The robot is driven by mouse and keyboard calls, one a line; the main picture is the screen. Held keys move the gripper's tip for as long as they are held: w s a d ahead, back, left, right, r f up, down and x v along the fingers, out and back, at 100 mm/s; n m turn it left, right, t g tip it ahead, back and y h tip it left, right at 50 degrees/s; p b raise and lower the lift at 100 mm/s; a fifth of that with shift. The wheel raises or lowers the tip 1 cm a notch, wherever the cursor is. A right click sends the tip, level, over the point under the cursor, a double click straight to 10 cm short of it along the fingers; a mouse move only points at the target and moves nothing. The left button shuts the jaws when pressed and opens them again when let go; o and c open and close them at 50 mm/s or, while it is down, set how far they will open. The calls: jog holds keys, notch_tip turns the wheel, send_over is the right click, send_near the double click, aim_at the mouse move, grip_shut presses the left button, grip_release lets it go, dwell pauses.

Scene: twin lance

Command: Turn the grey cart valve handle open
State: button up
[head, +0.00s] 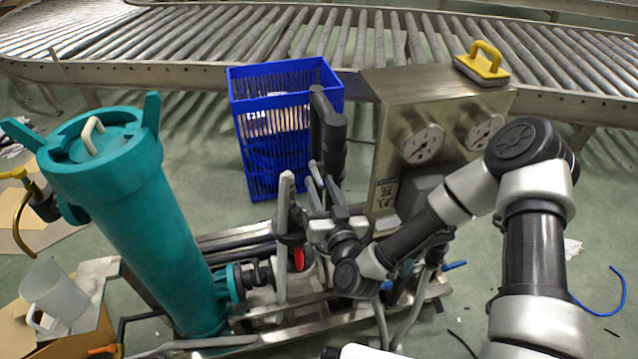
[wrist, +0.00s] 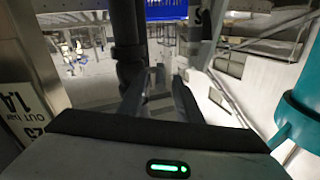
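My gripper (head: 313,180) is near the middle of the cart, with its fingers pointing away toward the blue crate. In the wrist view its two fingers (wrist: 160,95) stand apart with a gap between them, and I see nothing held. A long light grey bar (head: 285,235), which looks like the grey valve handle, stands upright just left of my gripper, by the dark pipe fittings. I cannot tell whether it touches my gripper. I cannot make it out in the wrist view. The cart (head: 255,340) carries a teal cylinder (head: 130,215), also at the right of the wrist view (wrist: 300,110).
A thick dark pipe (head: 328,130) rises close to my fingers. A steel gauge box (head: 385,110) with a yellow-handled tool (head: 483,62) on top stands to the right. A red lever (head: 298,258) and blue lever (head: 453,265) sit low. A blue crate (head: 285,75) stands behind.

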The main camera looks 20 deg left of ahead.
jog(key=shift+x, duration=0.95)
grip_shut()
jog(key=shift+r, duration=0.15)
